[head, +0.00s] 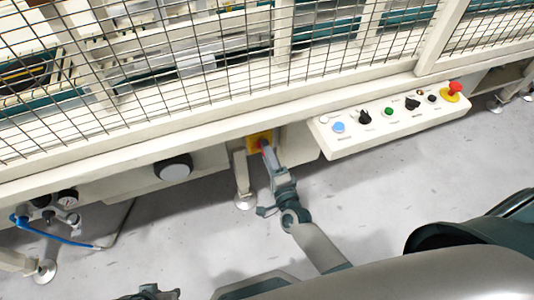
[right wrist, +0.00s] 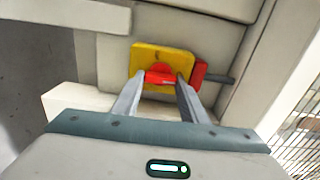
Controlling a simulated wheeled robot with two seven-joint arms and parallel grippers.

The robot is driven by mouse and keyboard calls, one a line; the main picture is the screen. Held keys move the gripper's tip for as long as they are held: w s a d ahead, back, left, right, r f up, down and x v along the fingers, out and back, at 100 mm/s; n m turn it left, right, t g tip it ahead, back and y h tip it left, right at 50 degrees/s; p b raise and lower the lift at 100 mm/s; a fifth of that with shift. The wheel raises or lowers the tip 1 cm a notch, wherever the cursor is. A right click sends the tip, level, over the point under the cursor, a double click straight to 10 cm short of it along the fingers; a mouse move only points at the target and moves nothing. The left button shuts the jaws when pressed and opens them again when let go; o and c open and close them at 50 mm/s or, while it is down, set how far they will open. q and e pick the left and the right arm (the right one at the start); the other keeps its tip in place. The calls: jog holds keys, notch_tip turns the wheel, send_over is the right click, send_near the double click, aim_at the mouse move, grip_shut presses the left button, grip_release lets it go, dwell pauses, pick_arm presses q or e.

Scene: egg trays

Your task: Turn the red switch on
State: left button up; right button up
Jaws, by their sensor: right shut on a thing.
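The red switch (right wrist: 160,75) sits on a yellow plate (right wrist: 172,53) on the machine's cream frame, in the right wrist view. My right gripper (right wrist: 160,80) has one finger on each side of the red knob and is shut on it. In the head view the yellow plate (head: 260,136) shows below the machine's long beam, with my right gripper (head: 266,148) reaching up to it. There the fingers hide most of the knob. A dark part of my left gripper (head: 150,293) shows at the bottom edge, and its fingers cannot be made out.
A control panel (head: 340,148) with several buttons, dark knobs and a red emergency stop (head: 455,88) is to the right. A wire mesh guard (head: 190,60) stands above. A round grey knob (head: 173,167) and pressure gauges (head: 67,199) are left. The grey floor is mostly clear.

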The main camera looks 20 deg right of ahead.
pick_arm(q)
jog(key=shift+w+d+f, duration=0.2)
jog(key=shift+d, duration=0.05)
pick_arm(e)
jog(key=shift+m, duration=0.3)
jog(key=o, duration=1)
jog(key=shift+o, duration=0.2)
pick_arm(q)
jog(key=shift+a+r, duration=0.1)
jog(key=shift+w, duration=0.1)
pick_arm(e)
jog(key=shift+s, duration=0.15)
pick_arm(q)
jog(key=shift+w+d+t+b, duration=0.3)
jog(key=shift+d, duration=0.1)
pick_arm(e)
jog(key=s, duration=1.7)
jog(key=shift+d, duration=0.35)
